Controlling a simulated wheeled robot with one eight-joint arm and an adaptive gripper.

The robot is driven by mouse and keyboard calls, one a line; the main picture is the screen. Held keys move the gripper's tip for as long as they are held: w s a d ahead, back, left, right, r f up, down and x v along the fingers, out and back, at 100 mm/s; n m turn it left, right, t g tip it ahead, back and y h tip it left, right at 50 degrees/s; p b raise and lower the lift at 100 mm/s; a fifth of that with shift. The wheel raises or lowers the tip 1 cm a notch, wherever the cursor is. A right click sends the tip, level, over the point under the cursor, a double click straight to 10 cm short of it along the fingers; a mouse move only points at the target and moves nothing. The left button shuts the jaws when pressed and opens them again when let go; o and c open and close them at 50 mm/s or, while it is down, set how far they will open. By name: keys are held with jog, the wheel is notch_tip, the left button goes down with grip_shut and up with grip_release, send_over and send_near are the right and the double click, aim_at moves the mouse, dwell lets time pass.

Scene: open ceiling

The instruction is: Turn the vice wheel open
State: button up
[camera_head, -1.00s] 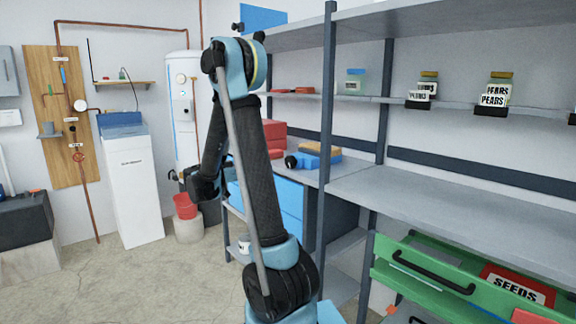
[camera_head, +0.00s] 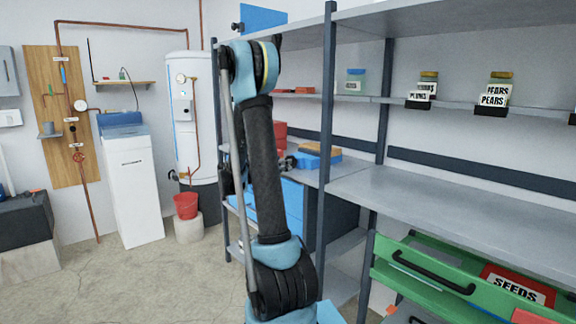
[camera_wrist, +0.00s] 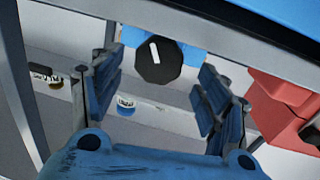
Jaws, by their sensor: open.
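The vice wheel (camera_wrist: 158,62) is a dark, many-sided knob with a white mark, in the upper middle of the wrist view. It sits in front of a blue vice body (camera_wrist: 190,54) at the bench edge. My gripper (camera_wrist: 160,72) is open, with one blue finger pad on each side of the wheel in the picture; I cannot tell if either touches it. In the head view the blue vice (camera_head: 313,149) sits on the left shelf bench, right of my arm. My gripper is mostly hidden behind my arm there.
Red boxes (camera_wrist: 285,105) stand to the right in the wrist view. Labelled jars (camera_wrist: 125,105) sit lower down. In the head view, a shelf post (camera_head: 328,120) rises just right of my arm, a green drawer (camera_head: 400,262) is open at lower right, and the middle shelf (camera_head: 440,200) is clear.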

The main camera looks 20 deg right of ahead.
jog(key=shift+x, duration=2.2)
jog(key=c, duration=1.1)
